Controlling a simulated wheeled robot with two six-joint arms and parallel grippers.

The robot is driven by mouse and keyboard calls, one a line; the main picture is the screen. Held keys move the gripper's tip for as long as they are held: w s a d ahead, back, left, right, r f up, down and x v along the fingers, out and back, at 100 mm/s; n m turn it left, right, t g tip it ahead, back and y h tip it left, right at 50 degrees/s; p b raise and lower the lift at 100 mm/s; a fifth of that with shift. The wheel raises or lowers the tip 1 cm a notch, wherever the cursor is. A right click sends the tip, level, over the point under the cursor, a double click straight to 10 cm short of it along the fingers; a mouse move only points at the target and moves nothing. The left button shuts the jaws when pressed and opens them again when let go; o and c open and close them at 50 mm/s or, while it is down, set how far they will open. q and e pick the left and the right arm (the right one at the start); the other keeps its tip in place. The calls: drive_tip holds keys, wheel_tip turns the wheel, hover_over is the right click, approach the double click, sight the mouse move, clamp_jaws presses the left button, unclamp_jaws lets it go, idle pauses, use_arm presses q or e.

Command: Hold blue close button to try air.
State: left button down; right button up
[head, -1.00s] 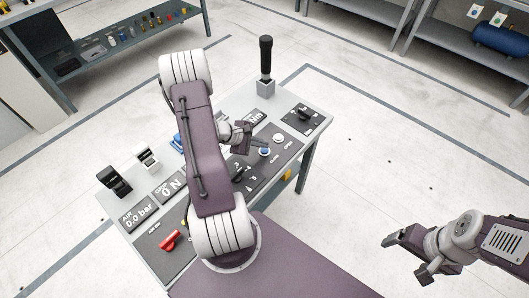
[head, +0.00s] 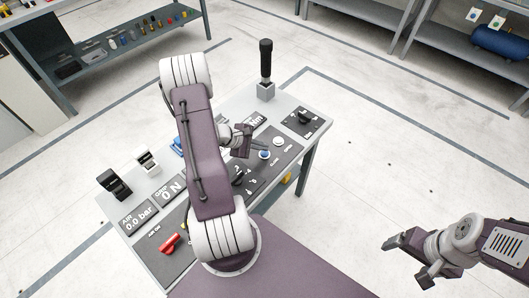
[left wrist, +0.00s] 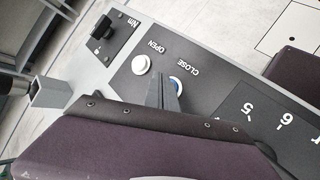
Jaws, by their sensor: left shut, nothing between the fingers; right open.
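The blue CLOSE button (head: 264,154) is on the dark panel of the console, beside the white OPEN button (head: 278,141). In the left wrist view the blue button (left wrist: 175,83) shows partly, covered by my fingers. My left gripper (head: 250,152) is shut and empty, with its tips just left of the blue button in the head view. In the left wrist view its fingertips (left wrist: 166,82) overlap the button's edge; I cannot tell whether they touch it. My right gripper (head: 406,262) is open and empty, off the console to the right.
The console (head: 212,88) also carries a black upright handle (head: 265,60), a black knob (head: 304,118), a red lever (head: 169,242) and a display reading "0.0 bar" (head: 138,218). Shelves stand at the back. The floor right of the console is clear.

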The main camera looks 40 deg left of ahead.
sight(262, 153)
use_arm(q)
drive_tip(key=shift+f, duration=0.1)
idle(0.8)
drive_tip(key=shift+f+b, duration=0.35)
drive_tip(key=shift+b, duration=0.3)
drive_tip(key=shift+f+b, duration=0.5)
drive_tip(key=shift+b, duration=0.15)
idle(0.4)
drive_tip(key=shift+r, duration=0.1)
idle(1.5)
drive_tip(key=shift+r+p, duration=0.6)
drive_tip(key=shift+r, duration=0.25)
drive_tip(key=shift+r, duration=0.1)
wheel_tip(262, 153, up, 5)
drive_tip(key=p, duration=0.3)
drive_tip(key=shift+p, duration=0.3)
